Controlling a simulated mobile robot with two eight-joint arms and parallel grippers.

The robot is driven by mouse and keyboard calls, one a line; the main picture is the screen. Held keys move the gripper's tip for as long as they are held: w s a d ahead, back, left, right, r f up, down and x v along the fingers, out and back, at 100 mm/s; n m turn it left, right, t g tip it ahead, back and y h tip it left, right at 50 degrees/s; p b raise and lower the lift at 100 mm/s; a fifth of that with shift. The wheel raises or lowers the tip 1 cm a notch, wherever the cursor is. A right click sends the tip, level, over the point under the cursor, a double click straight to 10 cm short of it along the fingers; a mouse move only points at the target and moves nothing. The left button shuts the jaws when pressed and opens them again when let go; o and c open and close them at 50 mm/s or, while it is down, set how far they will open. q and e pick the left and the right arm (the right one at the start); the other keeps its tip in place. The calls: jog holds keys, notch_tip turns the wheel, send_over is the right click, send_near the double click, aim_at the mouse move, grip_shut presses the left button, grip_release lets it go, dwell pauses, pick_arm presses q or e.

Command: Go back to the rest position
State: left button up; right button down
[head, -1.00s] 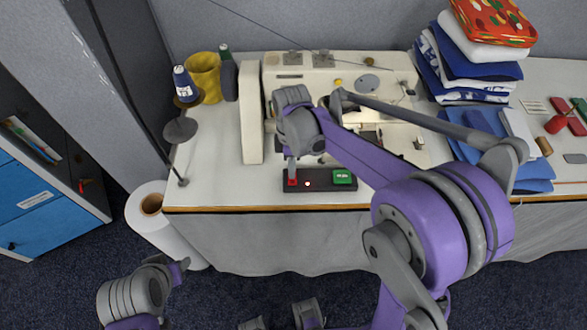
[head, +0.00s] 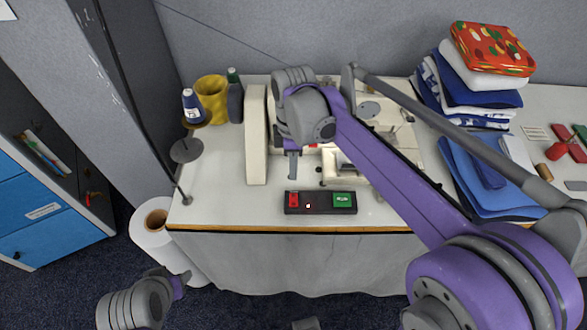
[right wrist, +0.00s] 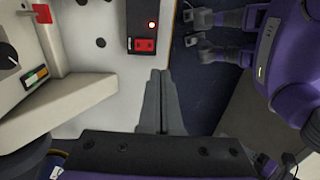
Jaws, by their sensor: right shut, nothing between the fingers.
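My right gripper (head: 292,166) is shut and empty, pointing down above and behind the red-button end of a black switch box. It also shows in the right wrist view (right wrist: 163,76), its two fingers together with nothing between them. My right arm reaches across the table from the lower right. The grey and purple end of my left arm, with my left gripper (head: 181,283), is low at the left, in front of the table; its fingers are too unclear to read.
The black switch box (head: 320,202) has red and green buttons and a lit red lamp. A cream sewing machine (head: 256,135) stands behind it. A yellow cup (head: 212,98), a thread spool (head: 193,106) and folded cloths (head: 478,100) flank it. A white roll (head: 155,245) stands on the floor.

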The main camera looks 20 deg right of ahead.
jog(key=shift+s, duration=0.1)
jog(key=s+d+f+m+t, duration=0.2)
jog(key=s+f+m+t, duration=0.1)
jog(key=s+m, duration=0.4)
jog(key=s+d+f+m+t, duration=0.1)
jog(key=s+f+m+t, duration=0.2)
jog(key=s+m, duration=0.4)
jog(key=shift+s+d+f+t, duration=0.4)
jog(key=shift+s+f, duration=0.1)
jog(key=shift+f, duration=0.15)
